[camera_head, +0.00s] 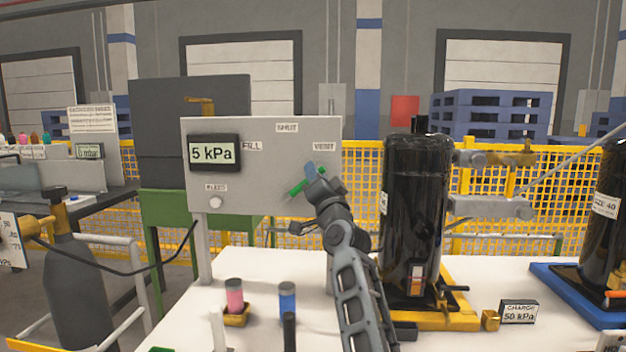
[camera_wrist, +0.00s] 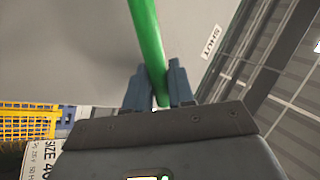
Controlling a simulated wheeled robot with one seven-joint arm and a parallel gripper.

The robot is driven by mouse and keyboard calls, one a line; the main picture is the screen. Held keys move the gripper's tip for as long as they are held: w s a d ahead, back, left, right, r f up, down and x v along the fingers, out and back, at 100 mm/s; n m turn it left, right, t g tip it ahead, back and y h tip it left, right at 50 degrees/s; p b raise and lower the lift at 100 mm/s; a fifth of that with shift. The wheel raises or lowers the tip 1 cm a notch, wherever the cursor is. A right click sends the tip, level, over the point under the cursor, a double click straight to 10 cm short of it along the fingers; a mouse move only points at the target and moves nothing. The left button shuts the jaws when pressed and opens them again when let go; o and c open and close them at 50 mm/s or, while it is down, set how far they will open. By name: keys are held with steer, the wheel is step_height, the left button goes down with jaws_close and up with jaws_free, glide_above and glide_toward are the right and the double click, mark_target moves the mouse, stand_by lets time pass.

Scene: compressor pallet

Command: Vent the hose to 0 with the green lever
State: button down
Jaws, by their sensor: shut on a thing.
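The green lever (camera_head: 299,188) is on the front of a grey panel (camera_head: 262,203). In the head view it slants, with its upper right end by my gripper, below and left of the VENT label (camera_head: 324,147). My gripper (camera_head: 309,174) is shut on the lever. In the wrist view the green lever (camera_wrist: 149,50) runs between the two blue-grey fingers (camera_wrist: 159,97). The display (camera_head: 214,152) on the panel reads 5 kPa. The panel also bears the labels FILL (camera_head: 252,146) and SHUT (camera_head: 287,128). The lever's pivot is not clearly visible.
A black compressor (camera_head: 412,215) stands on a yellow base right of my arm. A pink-labelled can (camera_head: 234,295) and a blue can (camera_head: 287,300) stand on the white table (camera_head: 190,325) below the panel. A CHARGE 50 kPa sign (camera_head: 519,313) is at right. A yellow fence (camera_head: 360,170) runs behind.

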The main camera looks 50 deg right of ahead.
stand_by(0.4)
steer(key=c, duration=1.1)
jaws_free()
steer(key=v, duration=0.7)
steer(key=shift+s+a+f+p, duration=0.15)
steer(key=shift+s+f+p, duration=0.05)
steer(key=shift+s+p, duration=0.15)
